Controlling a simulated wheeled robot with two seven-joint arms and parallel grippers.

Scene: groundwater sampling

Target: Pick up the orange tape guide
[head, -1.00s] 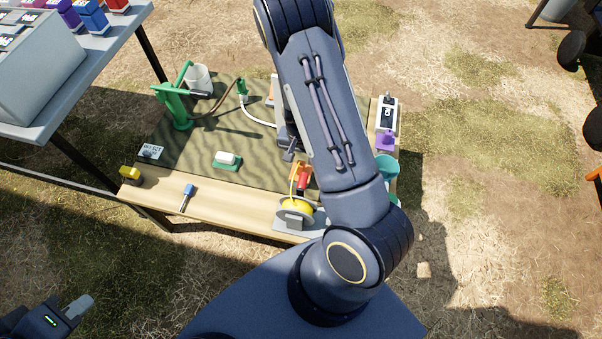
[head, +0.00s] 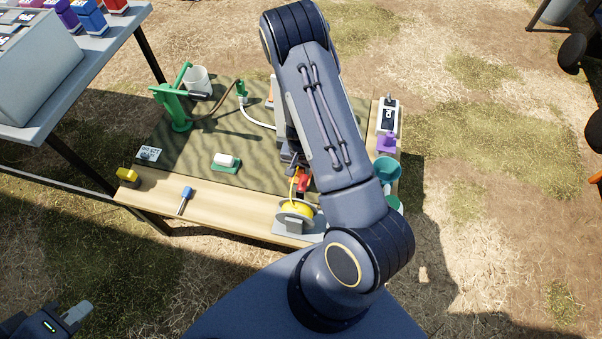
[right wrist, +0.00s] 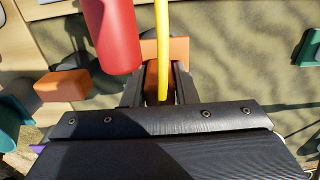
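The orange tape guide (right wrist: 165,48) shows in the right wrist view, with the yellow tape (right wrist: 162,20) running over it. My right gripper (right wrist: 160,78) is at the guide, its fingers apart on either side of the orange part; I cannot tell whether they touch it. In the head view the right gripper (head: 292,160) is just behind the yellow tape reel (head: 298,209), and the guide is mostly hidden by it. A red handle (right wrist: 112,35) is beside the tape. My left gripper (head: 75,314) is at the bottom left, away from the bench; its finger opening is not clear.
The wooden bench (head: 230,208) carries a green hand pump (head: 178,105), a white block on a green base (head: 226,162), a blue-handled tool (head: 185,199), a yellow item (head: 127,175) and a teal cup (head: 388,168). A grey table (head: 85,70) stands at left.

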